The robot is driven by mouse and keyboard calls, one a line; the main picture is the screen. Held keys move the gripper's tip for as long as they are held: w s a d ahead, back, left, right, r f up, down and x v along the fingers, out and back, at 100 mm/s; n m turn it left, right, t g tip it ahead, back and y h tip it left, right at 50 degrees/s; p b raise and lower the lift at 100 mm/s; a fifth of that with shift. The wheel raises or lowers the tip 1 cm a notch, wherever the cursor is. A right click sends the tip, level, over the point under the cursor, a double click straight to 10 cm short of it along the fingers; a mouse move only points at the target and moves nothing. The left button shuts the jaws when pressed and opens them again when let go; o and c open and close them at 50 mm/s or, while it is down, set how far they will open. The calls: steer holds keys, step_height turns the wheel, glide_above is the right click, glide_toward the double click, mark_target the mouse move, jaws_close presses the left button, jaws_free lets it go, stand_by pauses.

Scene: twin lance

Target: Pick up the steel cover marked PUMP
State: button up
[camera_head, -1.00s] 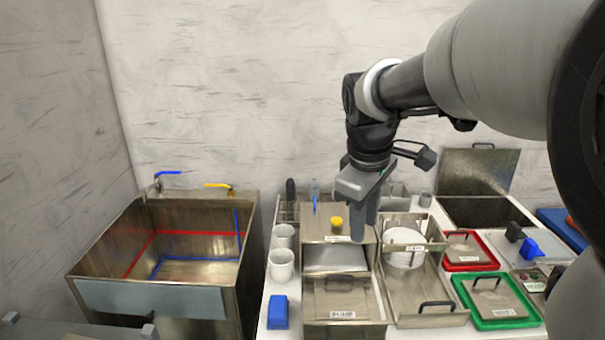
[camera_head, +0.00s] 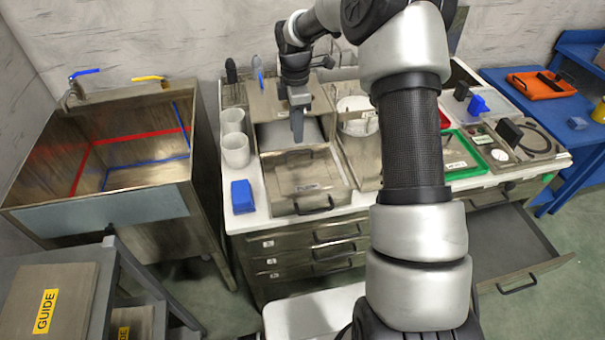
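The steel cover marked PUMP (camera_head: 304,178) lies flat at the front of the white-topped bench. It has a dark handle (camera_head: 299,153) near its back edge and a small white label, too small to read in the current view. My gripper (camera_head: 298,138) points down just behind and above that handle. Its fingers overlap from this angle, so I cannot tell whether they are open. I see nothing held in it, and contact with the handle is unclear.
My arm hides part of the bench to the right of the cover. A blue block (camera_head: 243,197) and white cups (camera_head: 235,150) stand to its left. A steel sink (camera_head: 110,195) is farther left. An open drawer (camera_head: 505,245) juts out at lower right. Covers marked GUIDE (camera_head: 50,300) sit at lower left.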

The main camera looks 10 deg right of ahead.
mark_target(299, 151)
step_height(299, 151, down, 4)
steer(key=f, duration=0.5)
steer(key=shift+d+f, duration=0.1)
steer(key=shift+d, duration=0.2)
jaws_close()
